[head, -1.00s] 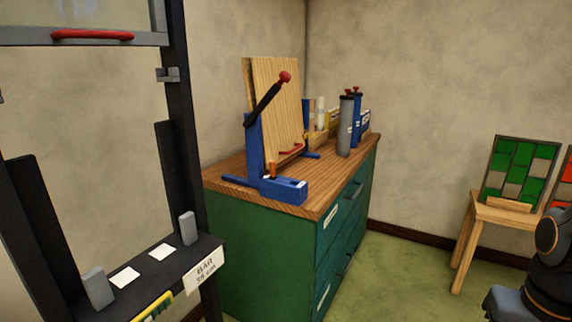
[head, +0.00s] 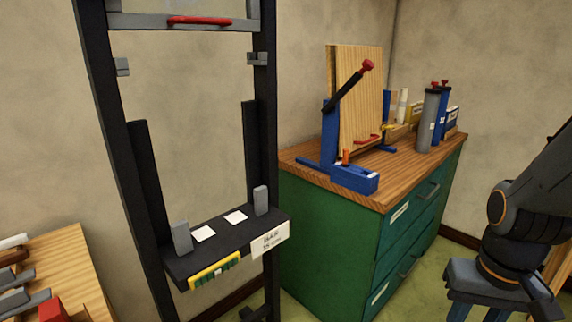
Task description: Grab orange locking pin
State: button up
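A small orange pin (head: 346,156) stands upright at the blue base of a clamp-like stand (head: 352,178) on top of the green cabinet. The stand has a black lever with a red knob (head: 367,66), tilted up to the right. A wooden board (head: 358,105) stands upright behind the lever. My arm shows at the right edge, but my gripper is out of the picture.
A black upright frame (head: 258,130) with a labelled shelf (head: 225,250) stands left of the green cabinet (head: 325,250). Grey and blue cylinders (head: 429,120) stand on the cabinet's right side. A wooden table (head: 62,260) with tools is at lower left.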

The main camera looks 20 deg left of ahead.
aim_at(345, 158)
jog(key=u, duration=0.25)
jog(key=k, duration=0.3)
jog(key=z, duration=1.4)
jog(key=i, duration=1.6)
jog(key=u, duration=1.2)
jog(key=i, duration=1.15)
jog(key=u, duration=0.95)
